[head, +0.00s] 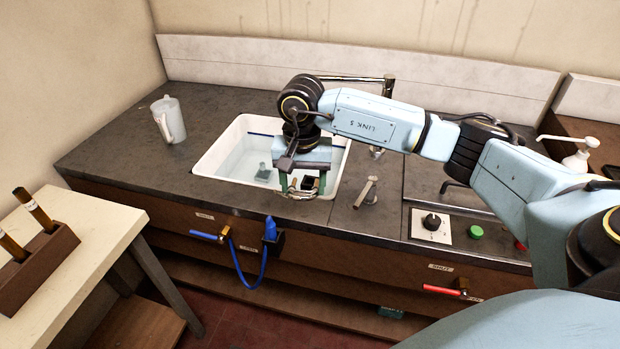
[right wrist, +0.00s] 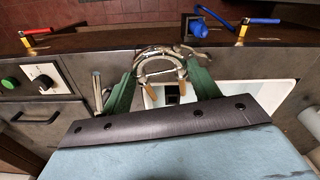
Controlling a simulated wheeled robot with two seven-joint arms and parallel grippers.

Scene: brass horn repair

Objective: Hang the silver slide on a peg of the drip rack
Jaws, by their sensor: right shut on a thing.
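My right gripper (head: 303,186) is over the front right part of the white sink, with its green fingers shut on the silver slide (head: 300,195). In the right wrist view the slide (right wrist: 160,59) is a U-shaped silver tube with brass-coloured ends, between the fingertips of my right gripper (right wrist: 161,70). A brown block with two tilted pegs, apparently the drip rack (head: 42,262), stands on the pale table at the left, cut off by the picture edge. It is far from the slide, and both visible pegs look bare. My left gripper is not in view.
The white sink (head: 213,158) holds water and a small grey object (head: 263,173). A white jug (head: 169,120) stands on the counter left of it. A blue hose (head: 236,265) hangs in front. A gap separates the pale table (head: 90,262) from the counter.

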